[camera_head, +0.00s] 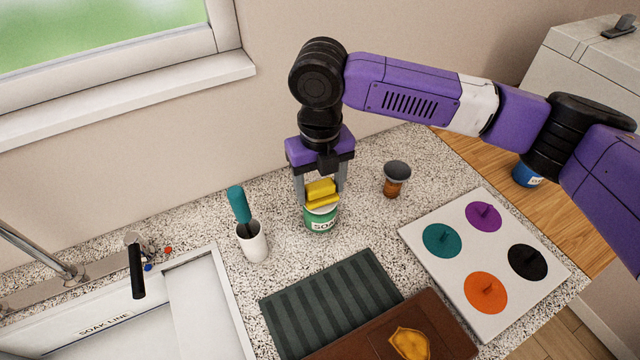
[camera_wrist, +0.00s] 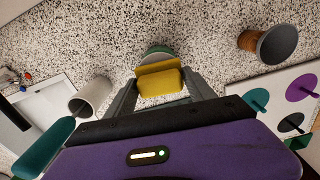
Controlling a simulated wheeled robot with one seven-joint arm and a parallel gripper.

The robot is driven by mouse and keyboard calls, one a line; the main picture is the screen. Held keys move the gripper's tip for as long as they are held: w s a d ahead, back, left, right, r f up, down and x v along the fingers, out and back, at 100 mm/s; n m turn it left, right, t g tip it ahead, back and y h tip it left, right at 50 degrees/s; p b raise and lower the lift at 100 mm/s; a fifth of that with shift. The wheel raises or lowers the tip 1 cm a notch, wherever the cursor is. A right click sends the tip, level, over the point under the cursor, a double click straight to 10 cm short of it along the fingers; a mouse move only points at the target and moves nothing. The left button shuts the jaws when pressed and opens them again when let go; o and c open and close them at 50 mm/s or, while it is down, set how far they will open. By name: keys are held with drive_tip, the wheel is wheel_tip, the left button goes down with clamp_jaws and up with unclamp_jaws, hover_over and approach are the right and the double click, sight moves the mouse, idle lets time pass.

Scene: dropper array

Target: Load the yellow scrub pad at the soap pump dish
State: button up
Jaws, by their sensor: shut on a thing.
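The yellow scrub pad (camera_head: 321,191) is between the fingers of my gripper (camera_head: 320,197), which is shut on it. The pad also shows in the wrist view (camera_wrist: 160,82), between my fingers. The soap pump dish (camera_head: 321,219), a green container with a pale top and a label partly reading "SOA", stands on the speckled counter directly below the pad. In the wrist view the dish's top (camera_wrist: 158,52) shows just behind the pad. The pad is at or just above the dish's top; I cannot tell whether they touch.
A white cup (camera_head: 252,243) with a teal-handled brush (camera_head: 239,205) stands left of the dish. A grey-and-brown funnel-shaped item (camera_head: 396,178) stands right. A ridged dark mat (camera_head: 330,300), a brown board (camera_head: 385,338) and a white panel with coloured discs (camera_head: 415,231) lie in front. The sink (camera_head: 215,270) is left.

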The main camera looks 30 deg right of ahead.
sight(321, 185)
drive_tip(key=shift+f+b, duration=0.3)
drive_tip(key=shift+f, duration=0.3)
idle(0.5)
drive_tip(key=shift+r, duration=0.1)
idle(0.4)
drive_tip(key=shift+r+p, duration=2.75)
drive_tip(key=shift+r, duration=0.75)
drive_tip(key=shift+s+f, duration=0.1)
